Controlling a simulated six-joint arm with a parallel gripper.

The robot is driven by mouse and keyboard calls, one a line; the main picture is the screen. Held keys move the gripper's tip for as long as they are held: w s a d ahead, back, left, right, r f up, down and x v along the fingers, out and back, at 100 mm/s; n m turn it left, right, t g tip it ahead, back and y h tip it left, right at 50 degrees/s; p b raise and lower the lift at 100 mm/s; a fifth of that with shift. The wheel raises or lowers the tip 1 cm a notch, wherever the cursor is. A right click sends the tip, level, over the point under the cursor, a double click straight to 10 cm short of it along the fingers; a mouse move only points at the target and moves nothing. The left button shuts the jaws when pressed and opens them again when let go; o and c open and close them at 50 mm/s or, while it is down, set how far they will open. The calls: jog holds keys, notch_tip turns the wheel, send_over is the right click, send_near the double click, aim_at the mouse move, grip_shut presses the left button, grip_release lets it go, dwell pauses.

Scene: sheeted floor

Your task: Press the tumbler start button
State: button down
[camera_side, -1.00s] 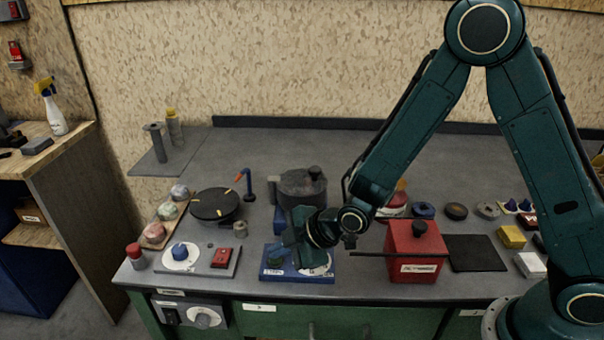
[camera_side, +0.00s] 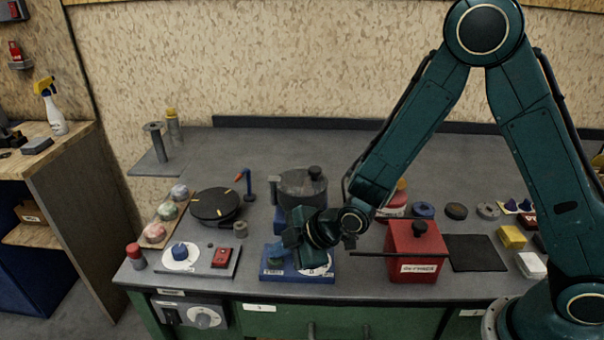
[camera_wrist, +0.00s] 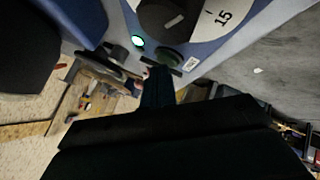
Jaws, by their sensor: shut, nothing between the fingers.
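The tumbler's blue control panel (camera_side: 325,275) lies at the front edge of the bench. In the wrist view the panel (camera_wrist: 225,42) carries a black and white dial (camera_wrist: 222,14) marked 15, a lit green lamp (camera_wrist: 138,41) and a dark green round button (camera_wrist: 167,57). My gripper (camera_side: 277,256) is shut and empty, pointing down over the left part of the panel. In the wrist view its fingertips (camera_wrist: 158,72) meet the button's near edge and partly cover it. I cannot tell whether they touch it. In the side view my gripper hides the button.
A dark lidded drum (camera_side: 302,187) stands behind my gripper. A red box (camera_side: 415,252) with a thin rod sits close on the right. A grey plate (camera_side: 222,268) with a blue knob and a red switch lies left. The bench is clear at the back middle.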

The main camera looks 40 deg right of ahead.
aim_at(281, 260)
jog(key=shift+r, duration=0.6)
jog(key=shift+r, duration=0.1)
jog(key=shift+r, duration=2.45)
jog(key=s+d+r+m+g+h, duration=0.1)
jog(key=s+d+r+m+h, duration=0.2)
jog(key=s+d+r+m, duration=0.85)
jog(key=s+d+r, duration=0.1)
jog(key=s, duration=0.5)
jog(key=s+d+r+m+g+h, duration=0.1)
jog(key=s+d+r+m, duration=0.2)
jog(key=s, duration=0.6)
jog(key=d, duration=0.2)
jog(key=shift+d+r+g, duration=0.3)
